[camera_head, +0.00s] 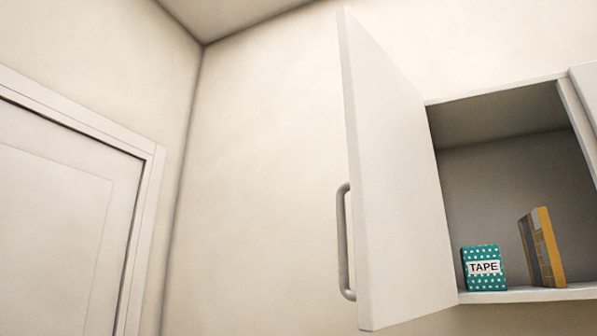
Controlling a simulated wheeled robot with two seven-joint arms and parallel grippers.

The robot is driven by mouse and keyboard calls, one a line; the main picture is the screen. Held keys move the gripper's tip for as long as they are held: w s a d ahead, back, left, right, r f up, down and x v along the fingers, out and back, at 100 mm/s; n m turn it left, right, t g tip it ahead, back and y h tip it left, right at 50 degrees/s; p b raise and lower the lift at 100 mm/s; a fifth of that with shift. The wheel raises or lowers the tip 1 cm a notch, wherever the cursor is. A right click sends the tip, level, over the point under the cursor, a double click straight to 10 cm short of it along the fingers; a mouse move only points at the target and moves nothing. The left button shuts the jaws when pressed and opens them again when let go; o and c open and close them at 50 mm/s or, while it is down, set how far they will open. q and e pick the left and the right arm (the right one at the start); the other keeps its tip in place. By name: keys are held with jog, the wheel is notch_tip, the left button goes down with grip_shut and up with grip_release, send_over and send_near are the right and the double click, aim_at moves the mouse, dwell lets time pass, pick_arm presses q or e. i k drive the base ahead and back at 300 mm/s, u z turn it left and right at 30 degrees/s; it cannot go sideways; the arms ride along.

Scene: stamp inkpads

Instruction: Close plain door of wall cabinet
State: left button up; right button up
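The wall cabinet (527,293) is on the right of the head view, and its left compartment is exposed. Its plain white door (400,200) is hinged at the compartment's left side and stands wide open, swung out toward me. A grey bar handle (343,245) is on the door's outer face, near its free edge on the left. Neither of my grippers shows in this view.
Inside the cabinet, a teal dotted box labelled TAPE (484,269) and a yellow-brown box (543,248) stand on the bottom shelf. Another cabinet door (586,90) is at the right edge. A white room door (60,215) is at the far left. Bare wall lies between.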

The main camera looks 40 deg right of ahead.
aim_at(404, 269)
jog(key=u, duration=0.25)
jog(key=i, duration=1.15)
jog(key=z, duration=3.1)
